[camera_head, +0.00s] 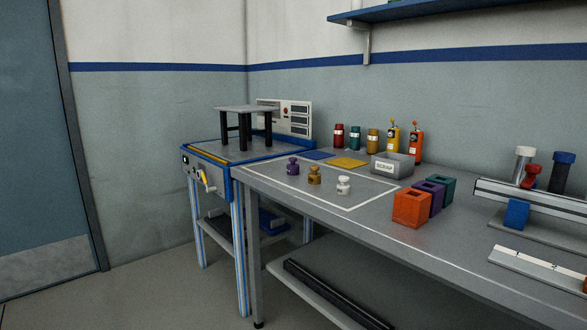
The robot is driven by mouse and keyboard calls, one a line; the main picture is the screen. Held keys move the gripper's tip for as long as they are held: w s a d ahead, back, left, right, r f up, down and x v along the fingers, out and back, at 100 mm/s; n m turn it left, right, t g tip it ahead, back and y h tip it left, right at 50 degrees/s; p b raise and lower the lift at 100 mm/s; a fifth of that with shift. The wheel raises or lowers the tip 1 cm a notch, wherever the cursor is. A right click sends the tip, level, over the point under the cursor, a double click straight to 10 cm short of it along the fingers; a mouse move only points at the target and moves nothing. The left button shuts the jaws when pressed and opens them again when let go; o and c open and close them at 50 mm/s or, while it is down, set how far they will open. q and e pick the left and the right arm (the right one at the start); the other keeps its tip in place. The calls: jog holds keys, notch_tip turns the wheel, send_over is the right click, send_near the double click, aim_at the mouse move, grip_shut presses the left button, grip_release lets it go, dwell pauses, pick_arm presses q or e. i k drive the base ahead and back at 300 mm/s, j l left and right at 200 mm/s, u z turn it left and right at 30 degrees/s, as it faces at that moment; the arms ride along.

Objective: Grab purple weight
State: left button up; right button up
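The purple weight (293,166) stands upright on the grey workbench, inside the white outlined area near its left end. It is the leftmost of a row of three knobbed weights. A brass-coloured weight (314,175) stands to its right, and a white weight (344,185) is further right and nearer. The purple weight is fully visible and nothing touches it. Neither of my grippers shows in the head view.
The grey workbench (385,232) holds orange, purple and teal blocks (411,209), a grey scrap bin (393,165) and several bottles. A blue-edged test stand (212,160) bearing a small dark-legged table (246,110) adjoins its left end. Floor at front left is clear.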

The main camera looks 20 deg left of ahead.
aim_at(292, 170)
jog(key=u, duration=0.25)
jog(key=i+j+u, duration=0.1)
jog(key=i+u, duration=0.4)
jog(key=u, duration=0.2)
jog(key=i+u, duration=0.35)
jog(key=k, duration=0.05)
